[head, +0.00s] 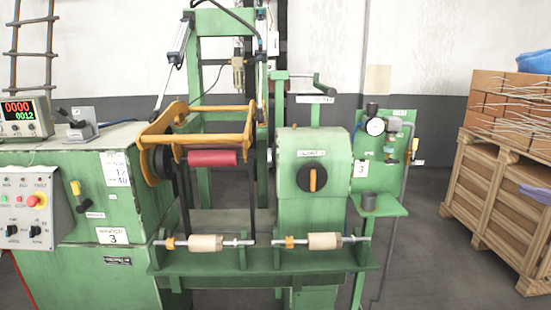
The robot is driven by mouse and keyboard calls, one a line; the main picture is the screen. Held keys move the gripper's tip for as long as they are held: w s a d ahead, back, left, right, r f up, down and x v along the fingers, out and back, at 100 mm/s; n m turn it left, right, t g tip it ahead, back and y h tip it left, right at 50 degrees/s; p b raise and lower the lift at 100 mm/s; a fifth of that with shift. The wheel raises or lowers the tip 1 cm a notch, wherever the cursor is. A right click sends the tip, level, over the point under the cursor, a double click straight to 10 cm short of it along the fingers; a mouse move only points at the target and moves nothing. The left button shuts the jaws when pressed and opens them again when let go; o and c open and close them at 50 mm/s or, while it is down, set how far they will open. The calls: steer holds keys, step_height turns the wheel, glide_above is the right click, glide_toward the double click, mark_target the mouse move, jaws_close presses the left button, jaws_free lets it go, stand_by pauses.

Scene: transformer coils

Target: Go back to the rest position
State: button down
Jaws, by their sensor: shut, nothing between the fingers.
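My gripper and arm do not show in the head view, the only view given. In front of me stands a green winding machine (130,200). A yellow frame (205,139) is raised at its middle, around a red roller (212,158). Two pale wooden spools sit on horizontal bars at the front, the left spool (206,243) and the right spool (325,241). A green tailstock housing (315,215) with an orange-handled black knob (312,178) stands right of the frame.
A control panel (28,185) with a red button and a counter display (22,118) is at the left. A gauge panel (385,150) with a small shelf (390,208) stands at the right. Floor shows between machine and crate.

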steer(key=w+a+f+g, duration=0.2)
steer(key=w+a+f, duration=0.25)
steer(key=f, duration=0.45)
steer(key=w+a+f+g+y, duration=0.1)
steer(key=w+a+f+g, duration=0.1)
steer(key=w+a+f, duration=0.5)
steer(key=w+a+f+g, duration=0.1)
steer(key=a+f, duration=0.3)
steer(key=f, duration=0.7)
steer(key=s+a+f+n+g, duration=0.15)
steer(key=a+f+g, duration=0.45)
steer(key=a+f, duration=1.45)
steer(key=s+a+f+n+g+h, duration=0.1)
steer(key=s+a+f+n+g, duration=0.2)
steer(key=s+a+f, duration=0.7)
steer(key=s+a+f+n+g+h, duration=0.1)
steer(key=s+a+f+n+g, duration=0.3)
steer(key=a+f, duration=0.5)
steer(key=s+a+f+n+g+h, duration=0.1)
steer(key=s+f, duration=0.4)
steer(key=s, duration=0.6)
steer(key=s+a+f+n+g+h, duration=0.2)
steer(key=s+f, duration=0.4)
steer(key=s, duration=0.4)
steer(key=n+g+h, duration=0.1)
steer(key=h, duration=0.1)
steer(key=shift+s+n+h, duration=0.3)
steer(key=shift+s+n, duration=0.05)
steer(key=shift+s, duration=0.05)
